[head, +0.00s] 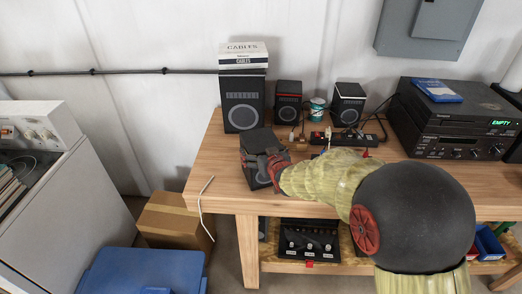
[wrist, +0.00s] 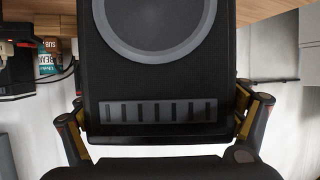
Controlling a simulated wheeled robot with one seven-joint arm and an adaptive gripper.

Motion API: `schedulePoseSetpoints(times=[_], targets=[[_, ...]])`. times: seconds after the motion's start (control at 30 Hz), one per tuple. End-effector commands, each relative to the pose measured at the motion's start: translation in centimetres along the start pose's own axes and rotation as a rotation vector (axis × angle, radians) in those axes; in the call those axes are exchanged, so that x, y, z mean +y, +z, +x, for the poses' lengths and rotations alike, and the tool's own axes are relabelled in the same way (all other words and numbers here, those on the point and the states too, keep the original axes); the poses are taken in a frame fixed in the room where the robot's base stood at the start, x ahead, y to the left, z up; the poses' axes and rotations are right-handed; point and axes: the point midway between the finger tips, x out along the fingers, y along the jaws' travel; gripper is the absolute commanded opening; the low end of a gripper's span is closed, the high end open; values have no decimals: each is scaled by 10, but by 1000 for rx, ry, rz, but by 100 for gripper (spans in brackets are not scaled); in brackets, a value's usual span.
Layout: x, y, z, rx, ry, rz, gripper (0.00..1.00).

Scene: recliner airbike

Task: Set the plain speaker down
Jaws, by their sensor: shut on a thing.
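The plain speaker (head: 254,141), a black box, is in my gripper (head: 268,166) over the front left corner of the wooden table. In the wrist view the speaker (wrist: 155,75) fills the middle, showing a grey ring and a slotted strip. The fingers of my gripper (wrist: 160,118) are on both sides of it. I cannot tell whether its base touches the tabletop. The wooden table (head: 217,185) has bare wood to the left of the speaker.
A tall speaker (head: 242,116) with a cables box (head: 243,56) on top stands behind. Two small speakers (head: 288,101) (head: 348,103), a teal can (head: 317,109) and a power strip (head: 345,138) are at the back. Stacked stereo units (head: 440,125) stand right. A white cable (head: 202,202) hangs over the left edge.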

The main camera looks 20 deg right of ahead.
Motion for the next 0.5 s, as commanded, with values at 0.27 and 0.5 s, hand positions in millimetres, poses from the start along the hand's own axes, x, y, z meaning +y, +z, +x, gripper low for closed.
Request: schedulePoseSetpoints(times=[0.27, 0.5], targets=[[0, 1, 0, -1, 0, 0, 100], [0, 1, 0, -1, 0, 0, 100]])
